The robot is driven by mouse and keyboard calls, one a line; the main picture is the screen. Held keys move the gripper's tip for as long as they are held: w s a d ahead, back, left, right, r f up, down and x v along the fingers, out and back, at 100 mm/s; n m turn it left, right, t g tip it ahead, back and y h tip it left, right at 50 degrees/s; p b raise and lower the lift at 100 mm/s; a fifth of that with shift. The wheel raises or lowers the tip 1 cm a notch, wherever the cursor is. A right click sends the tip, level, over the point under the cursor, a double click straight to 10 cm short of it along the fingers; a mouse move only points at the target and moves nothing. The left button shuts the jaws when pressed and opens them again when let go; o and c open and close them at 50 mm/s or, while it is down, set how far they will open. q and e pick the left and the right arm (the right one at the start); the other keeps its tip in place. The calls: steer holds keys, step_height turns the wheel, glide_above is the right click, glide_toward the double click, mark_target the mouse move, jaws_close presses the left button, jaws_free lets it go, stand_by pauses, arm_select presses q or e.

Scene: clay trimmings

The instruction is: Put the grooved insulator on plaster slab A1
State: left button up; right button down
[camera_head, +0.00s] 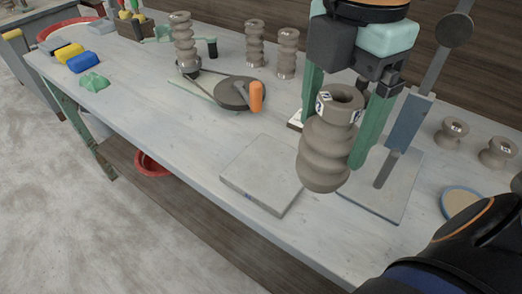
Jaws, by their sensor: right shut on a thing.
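My right gripper (338,138) hangs from the top of the head view with its green fingers pointing down. It is shut on a grey-brown grooved insulator (326,150), held upright with a hollow top and small white labels near its rim. A pale square slab (258,172) lies on the table to the lower left of the insulator. A second slab (402,188) lies to the right, partly behind the gripper finger and a grey upright tool. The insulator appears above the table between the slabs; its exact height is unclear. I cannot read which slab is A1. My left gripper is not in view.
More grooved pieces (287,55) stand at the back, another (183,45) at the back left. A dark wheel (238,93) with an orange handle (256,96) sits mid-table. Short pieces (452,131) and a tan disc (463,203) lie at right.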

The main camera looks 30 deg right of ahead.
steer(key=w+f, duration=0.8)
steer(key=w, duration=0.1)
steer(key=w+d+f, duration=0.1)
steer(key=w+f, duration=0.3)
steer(key=shift+w+d+f, duration=0.1)
steer(key=shift+w, duration=0.05)
steer(key=shift+f, duration=0.25)
steer(key=shift+b, duration=0.3)
steer(key=shift+f, duration=0.15)
jaws_free()
